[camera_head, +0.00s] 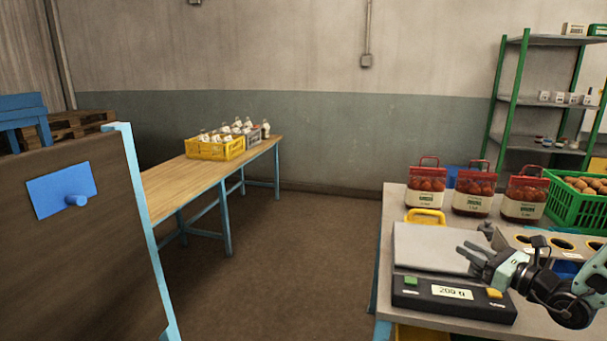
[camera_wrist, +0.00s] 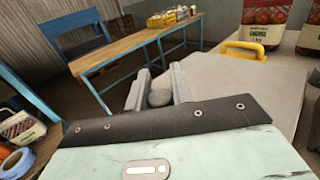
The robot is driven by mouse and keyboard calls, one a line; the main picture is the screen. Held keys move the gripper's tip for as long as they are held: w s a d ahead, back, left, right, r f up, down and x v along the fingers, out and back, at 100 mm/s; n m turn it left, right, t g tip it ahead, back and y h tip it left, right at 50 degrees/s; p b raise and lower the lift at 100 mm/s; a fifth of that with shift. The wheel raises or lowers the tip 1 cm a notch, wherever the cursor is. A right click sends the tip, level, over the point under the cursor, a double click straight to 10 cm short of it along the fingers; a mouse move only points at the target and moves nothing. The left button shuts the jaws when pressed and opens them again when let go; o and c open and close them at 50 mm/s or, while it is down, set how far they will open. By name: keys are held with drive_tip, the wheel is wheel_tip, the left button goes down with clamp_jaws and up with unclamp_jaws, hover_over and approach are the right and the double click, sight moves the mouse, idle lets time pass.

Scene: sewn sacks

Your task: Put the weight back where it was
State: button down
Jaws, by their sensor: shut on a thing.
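My gripper (camera_head: 472,250) is over the right part of the scale's pale plate. Its fingers (camera_wrist: 158,88) are shut on a small dark grey weight (camera_wrist: 159,98), which shows between them in the wrist view. In the head view the fingers mostly hide the weight. The scale (camera_head: 412,292) has a green button, a yellow button and a display (camera_head: 452,292) that seems to read 200 g. I cannot tell whether the weight touches the plate. A pale block with dark round holes (camera_head: 562,244) lies right of the scale, partly behind my arm.
Red sacks with cream labels (camera_head: 473,195) stand behind the scale, beside a green crate (camera_head: 570,206) of round brown produce. A yellow handle (camera_head: 425,216) is at the plate's back edge. A wooden table (camera_head: 205,174) with a yellow crate (camera_head: 214,150) stands at left. Floor between is clear.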

drive_tip(key=s+a+f+m+t+h, duration=0.1)
drive_tip(key=s+a+f+m+h, duration=0.2)
drive_tip(key=s+f, duration=0.4)
drive_tip(key=s+a+f+m+t+h, duration=0.1)
drive_tip(key=s+a+f+m+h, duration=0.2)
drive_tip(key=s+f+h, duration=0.3)
wheel_tip(320, 180, down, 5)
drive_tip(key=s+a, duration=0.1)
drive_tip(key=s, duration=0.1)
drive_tip(key=shift+s+r+m+t+h, duration=0.15)
drive_tip(key=shift+s+m+t+h, duration=0.15)
drive_tip(key=shift+w+a+r, duration=0.1)
drive_tip(key=shift+r, duration=0.05)
drive_tip(key=shift+f+b, duration=0.55)
